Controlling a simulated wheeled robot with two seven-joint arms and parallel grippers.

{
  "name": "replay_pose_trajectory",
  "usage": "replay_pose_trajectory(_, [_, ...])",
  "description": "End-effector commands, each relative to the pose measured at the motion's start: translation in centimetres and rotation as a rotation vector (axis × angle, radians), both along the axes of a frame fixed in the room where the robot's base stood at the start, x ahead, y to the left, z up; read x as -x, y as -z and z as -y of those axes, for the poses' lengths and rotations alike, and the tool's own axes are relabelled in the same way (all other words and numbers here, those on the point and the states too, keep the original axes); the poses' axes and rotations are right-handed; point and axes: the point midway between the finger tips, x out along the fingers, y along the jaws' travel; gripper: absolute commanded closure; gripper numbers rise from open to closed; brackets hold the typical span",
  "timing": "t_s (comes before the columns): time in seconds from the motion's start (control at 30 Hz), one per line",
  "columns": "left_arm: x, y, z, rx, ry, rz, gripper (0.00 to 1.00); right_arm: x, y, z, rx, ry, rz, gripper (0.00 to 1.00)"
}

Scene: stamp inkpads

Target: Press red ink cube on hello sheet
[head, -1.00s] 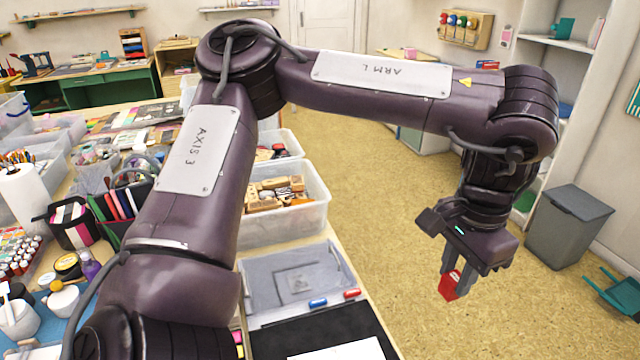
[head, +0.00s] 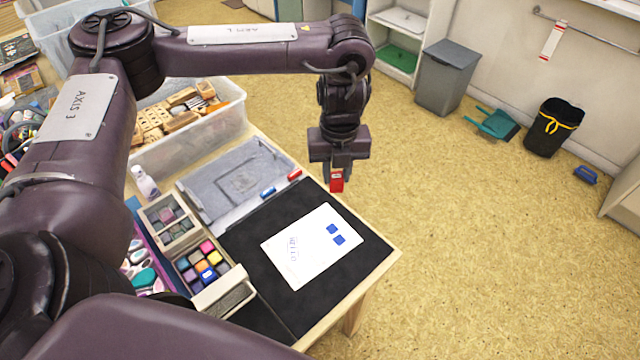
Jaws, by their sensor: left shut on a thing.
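My left gripper (head: 337,178) is shut on the red ink cube (head: 337,185). It holds the cube up in the air, pointing down, near the far right edge of the table and beyond the sheet in the picture. The white hello sheet (head: 285,262) lies on a black mat (head: 262,222). It bears faint blue lettering on its left part and two blue square marks on its right part. No red mark shows on it. My right gripper is not in view.
A divided wooden box (head: 222,290) with coloured ink cubes stands left of the sheet. A grey tray (head: 225,180) with a blue and a red marker (head: 294,175) lies behind the mat. A clear bin (head: 230,110) of wooden stamps stands farther back.

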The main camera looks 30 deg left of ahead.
Motion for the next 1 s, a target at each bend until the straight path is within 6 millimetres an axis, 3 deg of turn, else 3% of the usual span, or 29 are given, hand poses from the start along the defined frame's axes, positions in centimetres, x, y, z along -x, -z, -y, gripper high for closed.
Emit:
replay_pose_trajectory(0.2, [0.4,3.3,-1.5,0.003,0.492,-0.006,0.91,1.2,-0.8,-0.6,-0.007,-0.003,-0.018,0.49])
replay_pose_trajectory(0.43, [0.8,5.8,-2.8,0.003,0.865,-0.003,0.91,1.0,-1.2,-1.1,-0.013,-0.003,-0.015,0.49])
replay_pose_trajectory(0.73, [0.9,7.0,-3.3,0.001,1.001,0.0,0.91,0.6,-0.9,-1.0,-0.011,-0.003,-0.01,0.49])
replay_pose_trajectory(1.0, [0.9,9.2,-3.3,0.001,1.0,0.0,0.91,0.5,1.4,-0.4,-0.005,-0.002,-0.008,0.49])
